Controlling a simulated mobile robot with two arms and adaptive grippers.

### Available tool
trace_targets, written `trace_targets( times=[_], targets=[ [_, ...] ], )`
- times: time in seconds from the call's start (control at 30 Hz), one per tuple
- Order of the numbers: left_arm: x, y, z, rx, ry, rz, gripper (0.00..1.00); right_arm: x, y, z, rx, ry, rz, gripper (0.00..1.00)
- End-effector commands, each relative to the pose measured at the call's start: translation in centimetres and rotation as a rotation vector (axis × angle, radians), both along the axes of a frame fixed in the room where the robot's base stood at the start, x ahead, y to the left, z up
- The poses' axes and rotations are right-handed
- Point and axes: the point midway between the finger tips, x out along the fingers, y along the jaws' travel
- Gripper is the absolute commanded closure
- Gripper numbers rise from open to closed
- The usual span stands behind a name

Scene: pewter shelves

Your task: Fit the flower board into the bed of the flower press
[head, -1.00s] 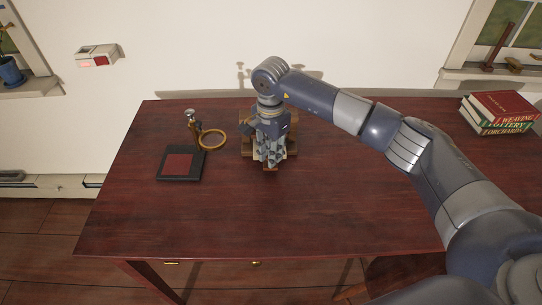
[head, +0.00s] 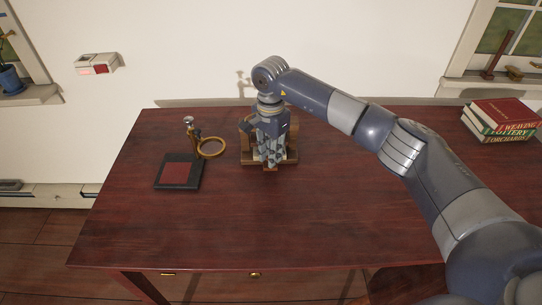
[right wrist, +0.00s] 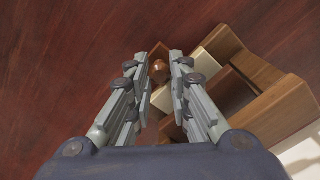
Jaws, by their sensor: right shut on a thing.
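The flower press (head: 247,156) is a brown wooden frame at the back middle of the table, partly hidden behind my right gripper (head: 271,160). In the right wrist view, its stepped wooden parts (right wrist: 283,108) fill the right side. My right gripper also shows there (right wrist: 159,66), with its fingers closed on either side of a round brown knob. I take this knob to be part of the flower board (right wrist: 159,70). Cream surfaces show beside the fingers. The fingers hide most of the board, so I cannot tell whether it sits in the bed. My left gripper is out of view.
A black pad with a red centre (head: 180,171) and a brass ring on a stand (head: 211,147) lie left of the press. Stacked books (head: 501,119) sit at the far right. The front of the table (head: 255,225) is clear.

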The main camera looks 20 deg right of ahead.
Motion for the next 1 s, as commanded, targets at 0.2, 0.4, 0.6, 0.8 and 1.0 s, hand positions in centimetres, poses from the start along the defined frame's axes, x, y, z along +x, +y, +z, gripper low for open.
trace_targets(
  times=[0.2,0.4,0.6,0.8,1.0],
  targets=[
    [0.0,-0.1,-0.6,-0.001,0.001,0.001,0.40,0.7,-0.1,-0.1,0.001,-0.002,0.001,1.00],
    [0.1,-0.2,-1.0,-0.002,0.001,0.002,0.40,1.3,-0.3,-0.1,0.001,-0.002,0.000,1.00],
    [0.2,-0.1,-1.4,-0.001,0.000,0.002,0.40,1.9,-0.5,0.0,0.001,-0.005,-0.001,1.00],
    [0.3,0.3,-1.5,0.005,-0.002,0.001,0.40,2.1,-0.6,0.1,0.001,-0.005,-0.001,1.00],
    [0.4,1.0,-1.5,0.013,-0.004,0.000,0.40,2.2,-0.6,0.2,0.000,-0.006,-0.001,1.00]
  ],
)
